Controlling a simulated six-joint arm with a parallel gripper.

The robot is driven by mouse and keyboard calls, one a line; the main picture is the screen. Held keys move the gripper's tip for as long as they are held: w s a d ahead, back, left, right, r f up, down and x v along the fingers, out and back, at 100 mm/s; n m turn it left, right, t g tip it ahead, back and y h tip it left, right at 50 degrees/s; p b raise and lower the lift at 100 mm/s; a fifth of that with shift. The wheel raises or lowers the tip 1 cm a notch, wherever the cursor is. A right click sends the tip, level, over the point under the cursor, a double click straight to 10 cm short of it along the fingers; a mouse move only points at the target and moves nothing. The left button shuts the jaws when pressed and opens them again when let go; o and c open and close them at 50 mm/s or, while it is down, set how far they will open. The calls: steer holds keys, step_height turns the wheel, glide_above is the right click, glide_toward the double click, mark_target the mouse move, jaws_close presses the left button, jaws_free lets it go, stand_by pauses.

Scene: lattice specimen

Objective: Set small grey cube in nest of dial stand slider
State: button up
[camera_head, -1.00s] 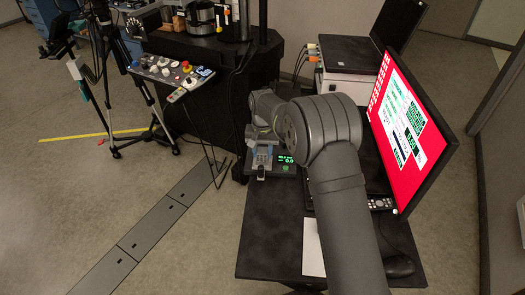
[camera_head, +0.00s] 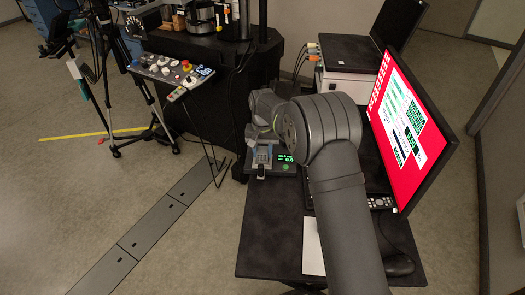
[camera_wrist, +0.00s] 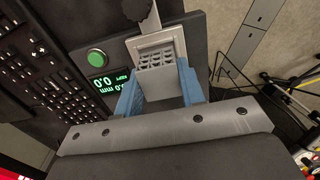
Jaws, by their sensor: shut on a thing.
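The small grey cube (camera_wrist: 157,82) has a lattice of holes on one face. My gripper (camera_wrist: 158,88), with blue fingers, is shut on it from both sides. The nest (camera_wrist: 178,32) of the slider is a pale square frame around the far side of the cube in the wrist view. Whether the cube rests on its floor cannot be told. The dial stand (camera_wrist: 193,50) is dark, with a lit green button and a green readout. In the head view the stand (camera_head: 286,169) is on the table, partly hidden by my gripper (camera_head: 263,158).
A keyboard (camera_wrist: 35,70) lies beside the stand. A monitor (camera_head: 410,120) with a red screen stands at the right, and a remote (camera_head: 381,203) lies before it. The front left of the black table (camera_head: 270,235) is clear. A dark knob (camera_wrist: 137,9) is beyond the nest.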

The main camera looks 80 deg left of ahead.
mark_target(263, 150)
steer(key=shift+f, duration=0.55)
stand_by(0.4)
steer(key=o, duration=1.5)
steer(key=shift+c, duration=0.2)
steer(key=shift+r, duration=2.5)
